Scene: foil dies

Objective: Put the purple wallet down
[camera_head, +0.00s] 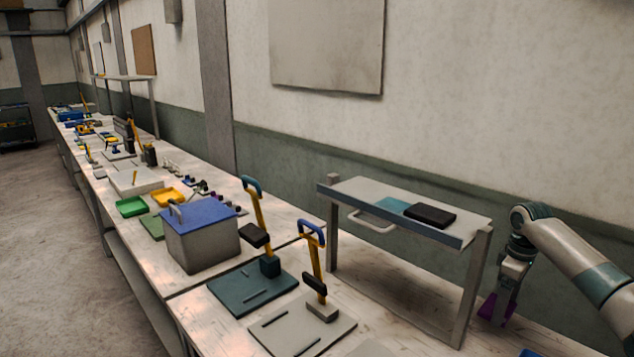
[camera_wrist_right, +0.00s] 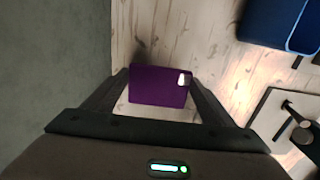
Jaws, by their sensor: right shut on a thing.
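The purple wallet (camera_wrist_right: 156,87) is between the two fingers of my right gripper (camera_wrist_right: 158,92) in the right wrist view, with a small pale patch near its upper right corner. In the head view, purple (camera_head: 487,306) shows at the fingers of my right gripper (camera_head: 498,308), which points down at the right end of the workbench, right of the raised shelf. My right gripper is shut on the wallet. I cannot tell whether the wallet touches the bench top. My left gripper is not in view.
A raised shelf (camera_head: 365,186) with a dark flat case (camera_head: 431,216) stands left of my right arm. Two presses with yellow levers (camera_head: 258,212) and a blue-lidded box (camera_head: 203,240) stand farther left. A blue bin (camera_wrist_right: 285,22) is near the gripper. The wall is close behind.

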